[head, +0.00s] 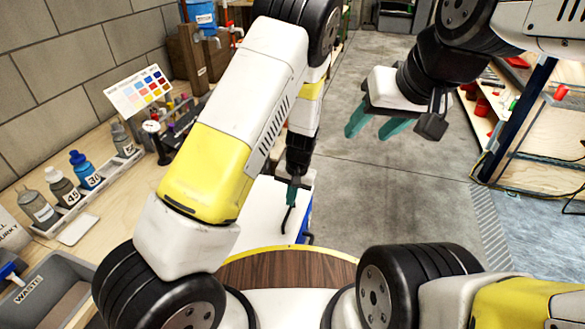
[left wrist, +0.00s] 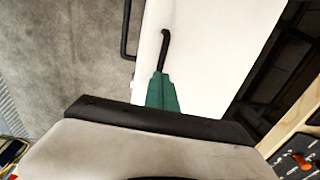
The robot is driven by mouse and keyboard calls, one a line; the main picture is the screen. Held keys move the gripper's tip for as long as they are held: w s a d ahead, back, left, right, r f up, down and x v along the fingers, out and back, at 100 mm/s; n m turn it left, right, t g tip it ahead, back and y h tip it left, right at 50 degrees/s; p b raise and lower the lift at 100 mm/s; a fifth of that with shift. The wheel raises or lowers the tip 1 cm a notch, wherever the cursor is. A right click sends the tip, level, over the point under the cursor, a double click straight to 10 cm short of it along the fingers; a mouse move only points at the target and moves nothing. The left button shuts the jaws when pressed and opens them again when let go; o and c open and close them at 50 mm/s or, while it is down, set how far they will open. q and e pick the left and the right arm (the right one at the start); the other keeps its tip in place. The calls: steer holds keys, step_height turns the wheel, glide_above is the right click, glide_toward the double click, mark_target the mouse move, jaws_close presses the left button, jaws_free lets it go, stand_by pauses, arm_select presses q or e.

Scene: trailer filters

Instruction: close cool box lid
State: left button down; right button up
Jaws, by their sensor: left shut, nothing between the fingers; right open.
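The cool box shows a broad white surface (head: 262,212), with a strip of blue (head: 307,212) along its right side. I cannot tell how far its lid is open. My left gripper (head: 291,196) points down over the white surface, its teal fingers shut and empty. A thin black bent piece shows at its fingertips; I cannot tell whether it touches them. In the left wrist view the shut fingers (left wrist: 162,92) are in front of the white surface (left wrist: 215,45). My left arm hides part of the box. My right gripper (head: 378,126) is open and empty, high above the floor.
A dark handle (left wrist: 126,30) sits beside the white surface. A wooden bench (head: 105,215) with bottles (head: 84,168) and a grey waste bin (head: 45,290) lies left. A round wooden top (head: 285,270) is close in front. Shelving (head: 520,110) stands right; the floor (head: 400,190) between is clear.

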mark_target(289, 211)
arm_select(q)
steer(key=shift+w+a+f, duration=0.1)
steer(key=shift+a+f, duration=0.05)
steer(key=shift+f, duration=1.4)
steer(key=shift+d+f, duration=0.3)
steer(key=shift+f, duration=0.6)
steer(key=shift+s+d+f, duration=0.1)
steer(key=shift+s+f, duration=0.2)
steer(key=shift+f, duration=0.1)
